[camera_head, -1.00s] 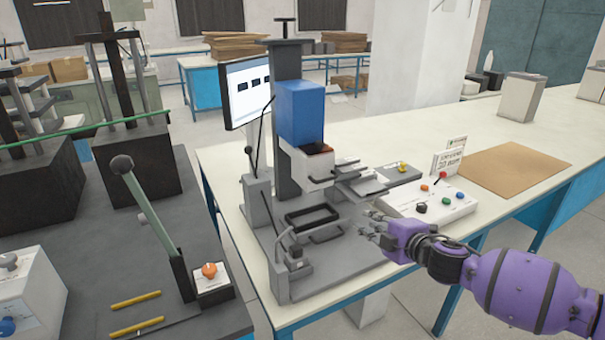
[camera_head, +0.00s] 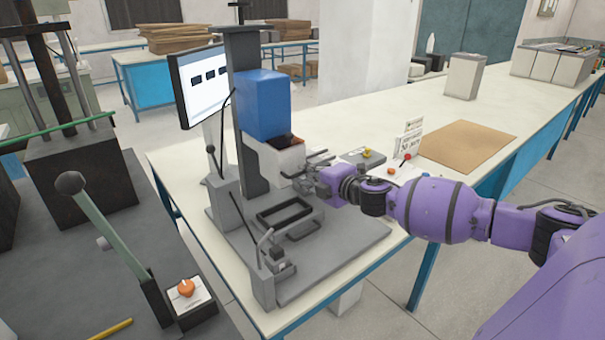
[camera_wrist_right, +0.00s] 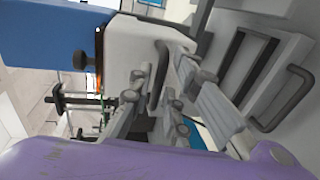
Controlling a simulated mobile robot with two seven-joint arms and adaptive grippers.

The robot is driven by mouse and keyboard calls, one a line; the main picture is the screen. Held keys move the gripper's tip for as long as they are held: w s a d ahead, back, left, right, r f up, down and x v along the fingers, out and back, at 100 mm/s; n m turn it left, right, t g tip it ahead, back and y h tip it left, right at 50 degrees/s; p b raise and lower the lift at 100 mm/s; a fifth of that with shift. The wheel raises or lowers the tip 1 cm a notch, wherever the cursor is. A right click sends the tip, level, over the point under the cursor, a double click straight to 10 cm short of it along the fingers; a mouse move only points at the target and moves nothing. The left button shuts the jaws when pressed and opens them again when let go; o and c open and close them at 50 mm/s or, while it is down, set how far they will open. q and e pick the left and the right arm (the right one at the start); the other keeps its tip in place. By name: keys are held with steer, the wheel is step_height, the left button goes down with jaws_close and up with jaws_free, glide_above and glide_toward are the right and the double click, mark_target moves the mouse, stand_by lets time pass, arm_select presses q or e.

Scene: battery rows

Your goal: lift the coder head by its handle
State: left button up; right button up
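The coder head is a white block (camera_head: 275,163) under a blue housing (camera_head: 263,104) on a dark grey column. In the right wrist view, the white block (camera_wrist_right: 128,45) carries a dark curved handle (camera_wrist_right: 158,75). My right gripper (camera_head: 318,177) is at the right front of the white block. In the right wrist view its fingers (camera_wrist_right: 155,100) are apart, with the handle between or just ahead of them. I cannot tell whether they touch it. My left gripper is not in view.
A black tray frame (camera_head: 284,212) with a handle sits on the grey base plate (camera_head: 350,240) below the head. A control box (camera_head: 398,172) is partly behind my right arm. A monitor (camera_head: 200,85) stands behind left. A green lever (camera_head: 118,240) stands on the dark bench at left.

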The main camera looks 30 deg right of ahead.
steer(key=shift+x, duration=0.9)
jaws_close()
